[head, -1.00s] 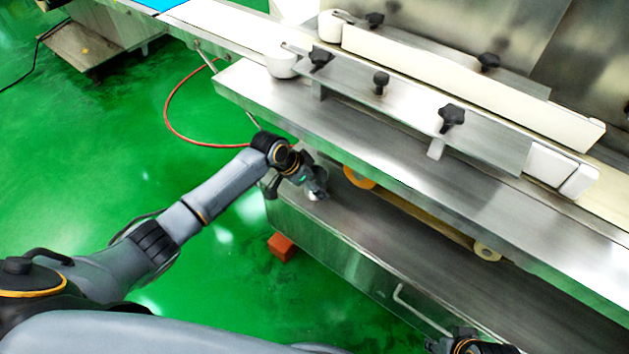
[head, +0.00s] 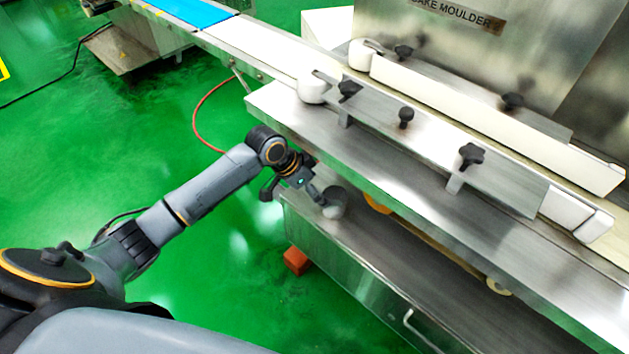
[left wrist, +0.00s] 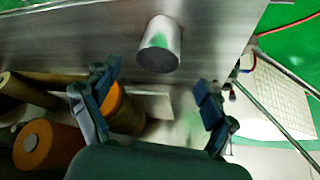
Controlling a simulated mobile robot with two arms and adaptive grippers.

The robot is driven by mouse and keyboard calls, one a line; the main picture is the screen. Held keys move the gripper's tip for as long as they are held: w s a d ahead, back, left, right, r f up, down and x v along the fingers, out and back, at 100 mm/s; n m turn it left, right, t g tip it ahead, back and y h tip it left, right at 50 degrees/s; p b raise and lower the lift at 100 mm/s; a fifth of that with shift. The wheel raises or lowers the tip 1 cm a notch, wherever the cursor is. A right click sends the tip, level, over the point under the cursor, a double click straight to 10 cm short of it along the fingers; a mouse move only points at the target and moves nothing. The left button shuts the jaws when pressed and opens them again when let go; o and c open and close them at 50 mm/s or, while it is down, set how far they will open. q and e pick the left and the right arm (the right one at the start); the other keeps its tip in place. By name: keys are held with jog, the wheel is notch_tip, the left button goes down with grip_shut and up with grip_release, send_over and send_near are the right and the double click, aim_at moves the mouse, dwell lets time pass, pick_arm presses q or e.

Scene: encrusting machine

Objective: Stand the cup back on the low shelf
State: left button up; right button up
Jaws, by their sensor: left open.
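The cup (head: 336,204) is a small grey metal cylinder. It stands, apparently upright, on the low shelf (head: 375,235) of the machine, near the shelf's left end. My left gripper (head: 317,194) is just left of the cup in the head view, and its fingers hide part of the cup's left side. In the left wrist view the cup (left wrist: 160,45) lies beyond the open fingertips of my left gripper (left wrist: 155,88), with a gap between them. Nothing is between the fingers. My right gripper is out of view.
The upper steel ledge (head: 400,168) overhangs the low shelf. Orange rollers (left wrist: 116,102) sit under it close to my left gripper. A red-orange block (head: 296,260) is on the green floor beside the cabinet. Open floor lies to the left.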

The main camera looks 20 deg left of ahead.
pick_arm(q)
jog(key=s+f+n+g+y, duration=0.1)
jog(key=s+f+n+y, duration=0.1)
jog(key=s+f, duration=0.9)
jog(key=s+f+n+y, duration=0.2)
jog(key=s+f+n, duration=0.2)
jog(key=s+f, duration=0.7)
jog(key=s, duration=0.6)
jog(key=shift+s+d+n+g, duration=0.3)
jog(key=shift+s+g, duration=0.05)
jog(key=shift+g, duration=0.05)
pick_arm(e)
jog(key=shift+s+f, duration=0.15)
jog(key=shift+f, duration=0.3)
pick_arm(q)
jog(key=shift+f, duration=0.1)
